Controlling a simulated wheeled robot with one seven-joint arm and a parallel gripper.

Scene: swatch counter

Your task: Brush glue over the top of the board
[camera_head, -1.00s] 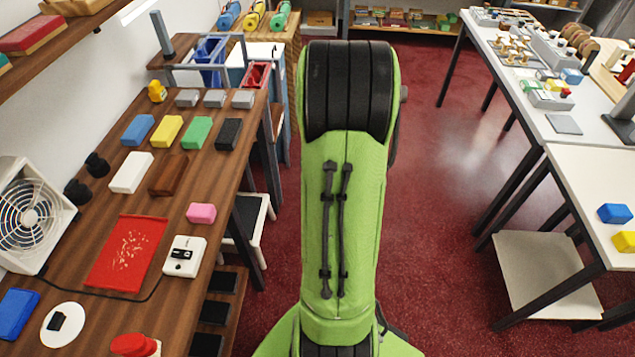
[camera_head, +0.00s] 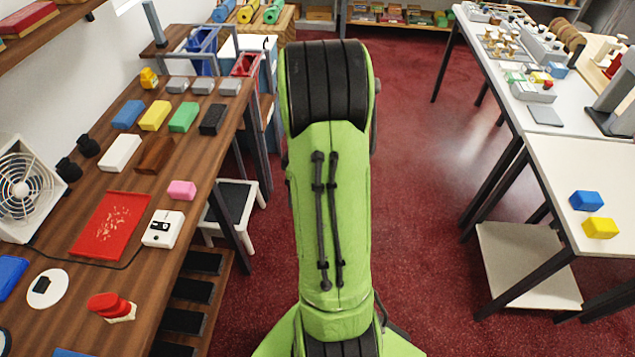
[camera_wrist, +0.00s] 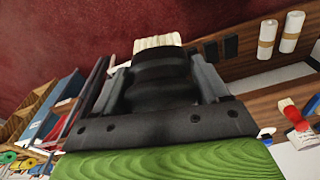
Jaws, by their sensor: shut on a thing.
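My gripper (camera_wrist: 160,80) shows in the wrist view, shut on a brush with a thick black ridged handle and pale bristles (camera_wrist: 157,42). The bristles point away from me, over red floor, touching nothing that I can see. In the head view my green arm hides the gripper and the brush. I cannot tell for sure which thing is the board. A flat red piece with pale flecks (camera_head: 108,226) lies on the wooden counter at left.
The wooden counter (camera_head: 139,283) also holds a red-topped thing with a pale base (camera_head: 112,306), a white switch box (camera_head: 163,229), a pink block (camera_head: 181,190) and several coloured blocks. A fan (camera_head: 20,190) stands at left. White tables (camera_head: 560,160) stand at right. Red floor between is clear.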

